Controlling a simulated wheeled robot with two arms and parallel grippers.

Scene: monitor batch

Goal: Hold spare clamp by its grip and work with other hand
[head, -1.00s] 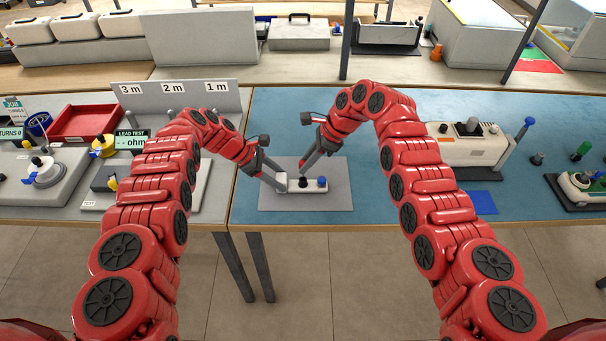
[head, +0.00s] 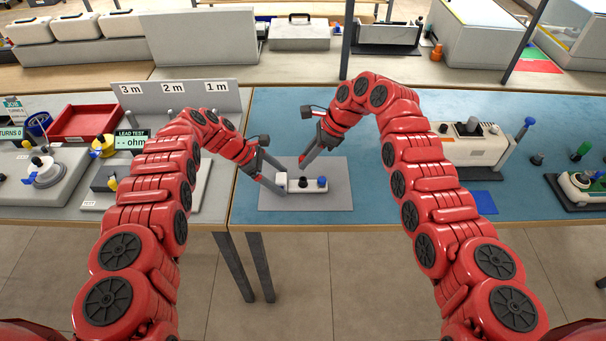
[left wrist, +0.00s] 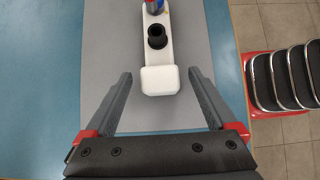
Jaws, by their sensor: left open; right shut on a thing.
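The spare clamp (head: 292,189) is a white bar with a black knob and a blue knob, lying on a grey mat (head: 338,204). In the left wrist view the clamp (left wrist: 160,80) points away from me, its plain white end nearest. My left gripper (left wrist: 161,76) is open, with that white end showing between its fingertips and no contact visible. In the head view my left gripper (head: 281,188) is at the bar's left end. My right gripper (head: 303,166) is shut just behind and above the black knob; what it holds is too small to make out.
The mat lies on a blue bench near its front edge. A white device (head: 462,150) stands at the right and a blue pad (head: 482,203) lies before it. A lead test station and a red tray (head: 85,123) are at the left.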

